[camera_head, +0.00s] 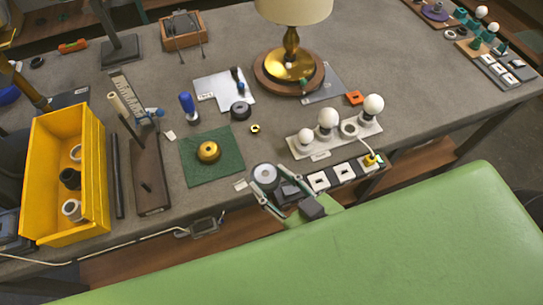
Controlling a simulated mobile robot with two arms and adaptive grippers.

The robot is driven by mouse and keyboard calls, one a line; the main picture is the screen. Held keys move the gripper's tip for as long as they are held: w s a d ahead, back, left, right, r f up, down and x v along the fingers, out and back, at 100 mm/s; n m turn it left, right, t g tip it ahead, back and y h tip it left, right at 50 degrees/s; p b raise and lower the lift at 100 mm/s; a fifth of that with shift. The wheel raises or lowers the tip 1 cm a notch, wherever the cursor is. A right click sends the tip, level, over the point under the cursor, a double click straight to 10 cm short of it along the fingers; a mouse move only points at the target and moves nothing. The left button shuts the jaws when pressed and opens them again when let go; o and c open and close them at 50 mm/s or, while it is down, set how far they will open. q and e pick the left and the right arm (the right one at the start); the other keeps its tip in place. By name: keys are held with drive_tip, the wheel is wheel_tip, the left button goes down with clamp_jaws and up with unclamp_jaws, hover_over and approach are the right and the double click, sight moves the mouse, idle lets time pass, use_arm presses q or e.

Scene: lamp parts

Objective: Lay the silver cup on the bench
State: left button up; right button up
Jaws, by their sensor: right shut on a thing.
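The silver cup (264,173) is a small round grey piece with a pale top. My right gripper (268,183) is shut on it, with one finger on each side. The cup shows over the front edge of the grey bench (225,110); I cannot tell whether it touches the bench. The lower side of the cup is hidden by the gripper. My left gripper is not in view.
A green mat (228,143) with a brass ring (208,151) lies left of the cup. A bulb holder (336,141) and a switch strip (345,172) lie to the right. A brass lamp (290,55) stands behind. A yellow bin (40,170) stands far left.

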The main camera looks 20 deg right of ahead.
drive_tip(key=w, duration=0.1)
drive_tip(key=w+f+b, duration=0.1)
drive_tip(key=w+d, duration=0.1)
drive_tip(key=shift+d+f, duration=0.1)
drive_tip(key=shift+f, duration=0.2)
drive_tip(key=w+d+f+p, duration=0.1)
drive_tip(key=w+d+f, duration=0.1)
drive_tip(key=w, duration=0.3)
hover_over(276, 164)
drive_tip(key=f, duration=0.5)
drive_tip(key=shift+s+a+f, duration=0.1)
drive_tip(key=shift+s+a, duration=0.1)
drive_tip(key=shift+s, duration=0.1)
drive_tip(key=shift+w+d+f, duration=0.15)
drive_tip(key=shift+w+f, duration=0.2)
drive_tip(key=shift+f, duration=1.65)
drive_tip(key=o, duration=1.1)
drive_tip(key=shift+o, duration=0.2)
